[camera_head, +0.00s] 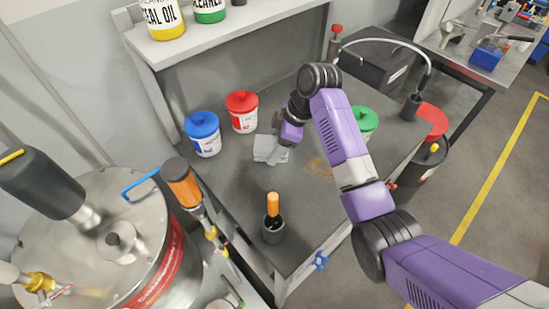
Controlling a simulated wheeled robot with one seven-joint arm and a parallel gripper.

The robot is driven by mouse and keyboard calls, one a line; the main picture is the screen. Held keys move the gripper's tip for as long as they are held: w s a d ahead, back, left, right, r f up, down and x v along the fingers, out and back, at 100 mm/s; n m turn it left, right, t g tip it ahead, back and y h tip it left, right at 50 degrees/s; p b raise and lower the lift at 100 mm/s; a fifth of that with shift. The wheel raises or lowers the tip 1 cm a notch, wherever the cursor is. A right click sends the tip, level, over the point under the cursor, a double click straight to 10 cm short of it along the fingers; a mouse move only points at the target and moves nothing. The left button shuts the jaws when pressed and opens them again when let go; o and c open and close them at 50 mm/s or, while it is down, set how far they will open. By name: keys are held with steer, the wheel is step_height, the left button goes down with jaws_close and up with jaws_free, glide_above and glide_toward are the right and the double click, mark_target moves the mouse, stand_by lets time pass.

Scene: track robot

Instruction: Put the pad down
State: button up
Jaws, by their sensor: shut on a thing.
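The pad (265,149) is a light grey, flat piece at the middle of the dark bench top. My gripper (279,154) is at the pad's right side, pointing down, and is shut on it. My purple arm reaches in from the lower right. The fingertips are small here, and part of the pad is hidden behind them. I cannot tell whether the pad touches the bench top (225,180) or is just above it.
A blue tub (203,134) and a red tub (243,112) stand left of the pad. A green-lidded tub (365,121) is partly behind my arm. A brown spill (319,168) lies right of the pad. An orange-handled tool stands in a dark cup (273,231) near the front.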

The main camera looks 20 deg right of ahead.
mark_target(275, 166)
steer(key=shift+f+p, duration=0.3)
steer(key=shift+f, duration=2.7)
steer(key=shift+f, duration=0.4)
